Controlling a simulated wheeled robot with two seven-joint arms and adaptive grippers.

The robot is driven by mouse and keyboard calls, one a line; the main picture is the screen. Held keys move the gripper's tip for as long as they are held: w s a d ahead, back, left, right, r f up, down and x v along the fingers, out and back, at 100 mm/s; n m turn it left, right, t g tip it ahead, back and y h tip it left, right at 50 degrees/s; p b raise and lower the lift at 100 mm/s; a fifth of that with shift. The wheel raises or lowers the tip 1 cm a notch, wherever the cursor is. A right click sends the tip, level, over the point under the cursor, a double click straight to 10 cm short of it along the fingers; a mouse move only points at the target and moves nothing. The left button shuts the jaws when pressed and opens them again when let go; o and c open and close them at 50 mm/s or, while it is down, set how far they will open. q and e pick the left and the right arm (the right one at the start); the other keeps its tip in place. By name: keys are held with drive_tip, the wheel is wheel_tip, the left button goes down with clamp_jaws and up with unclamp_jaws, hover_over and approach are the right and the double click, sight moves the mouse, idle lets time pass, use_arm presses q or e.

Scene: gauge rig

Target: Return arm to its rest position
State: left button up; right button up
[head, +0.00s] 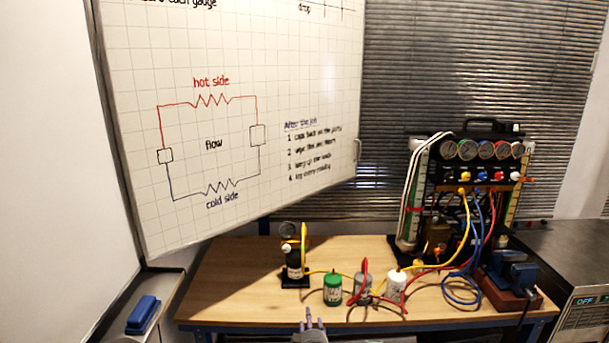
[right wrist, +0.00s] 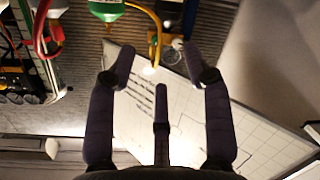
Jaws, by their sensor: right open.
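My right gripper (head: 312,320) shows at the bottom middle of the head view, small, in front of the bench's front edge. In the right wrist view my right gripper (right wrist: 158,60) has its fingers spread, with nothing held between them. That view looks upside down. In it the green jar (right wrist: 106,10) and a yellow hose (right wrist: 156,35) show beyond the fingers at the top, apart from them. The rest of my right arm is hidden below the head view. My left gripper is not in view.
The wooden bench (head: 230,290) holds a green jar (head: 332,292), a grey jar (head: 362,288), a white jar (head: 396,284) and a small gauge stand (head: 294,262). The gauge rig (head: 465,190) with hoses and a blue vise (head: 512,275) stand at right. The bench's left part is clear.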

drive_tip(key=s+d+f+m+g+y, duration=0.1)
drive_tip(key=s+d+f+m+g, duration=0.25)
drive_tip(key=s+f, duration=0.6)
drive_tip(key=s+d+f+m+g, duration=0.25)
drive_tip(key=s+f+g, duration=0.25)
drive_tip(key=s+f, duration=0.4)
drive_tip(key=s+d+f+m+g+y, duration=0.1)
drive_tip(key=s+f+m+g, duration=0.1)
drive_tip(key=s, duration=1)
drive_tip(key=s+d+f+m+g, duration=0.1)
drive_tip(key=s+f+m+g, duration=0.2)
drive_tip(key=s, duration=0.9)
drive_tip(key=shift+s+f+g+y, duration=0.4)
drive_tip(key=shift+f+g, duration=0.2)
drive_tip(key=shift+g, duration=0.55)
